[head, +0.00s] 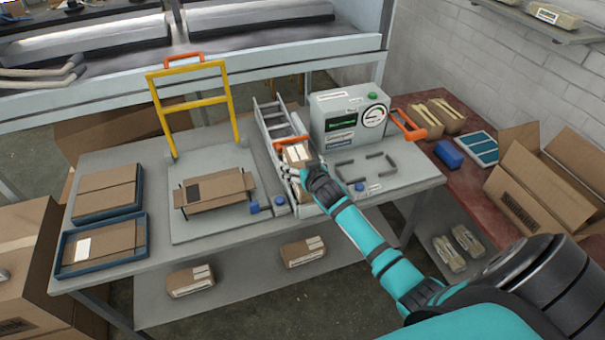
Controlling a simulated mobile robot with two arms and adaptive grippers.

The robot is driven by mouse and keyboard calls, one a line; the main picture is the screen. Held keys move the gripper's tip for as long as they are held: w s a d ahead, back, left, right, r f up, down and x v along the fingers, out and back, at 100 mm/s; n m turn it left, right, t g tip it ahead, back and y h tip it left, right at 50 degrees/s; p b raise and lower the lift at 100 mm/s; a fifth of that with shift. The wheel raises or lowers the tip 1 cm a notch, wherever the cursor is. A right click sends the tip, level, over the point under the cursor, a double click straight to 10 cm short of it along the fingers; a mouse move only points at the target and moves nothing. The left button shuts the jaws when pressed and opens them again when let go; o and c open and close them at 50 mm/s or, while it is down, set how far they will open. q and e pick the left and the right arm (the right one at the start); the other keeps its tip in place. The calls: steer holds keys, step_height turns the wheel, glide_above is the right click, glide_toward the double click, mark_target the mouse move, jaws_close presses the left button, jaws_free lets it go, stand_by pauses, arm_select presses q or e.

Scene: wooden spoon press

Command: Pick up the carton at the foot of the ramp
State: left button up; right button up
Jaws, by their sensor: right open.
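A small brown carton (297,154) with a white label lies at the foot of the grey ramp (272,117) on the grey workbench, in the head view. My right gripper (304,170) is open at the near side of the carton, its fingers close around the carton's near end. I cannot tell whether they touch it. The gripper and wrist hide part of the carton's near side. My left gripper is not in view.
A grey machine with a dial (350,115) stands right of the ramp. A yellow-framed press (213,190) holding a flat carton stands to the left. Blue trays (62,262) with cardboard sit at the far left. A red side table (440,105) holds an open box (545,180).

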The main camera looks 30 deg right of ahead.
steer(key=shift+c, duration=0.4)
steer(key=c, duration=1.4)
steer(key=shift+r, duration=0.15)
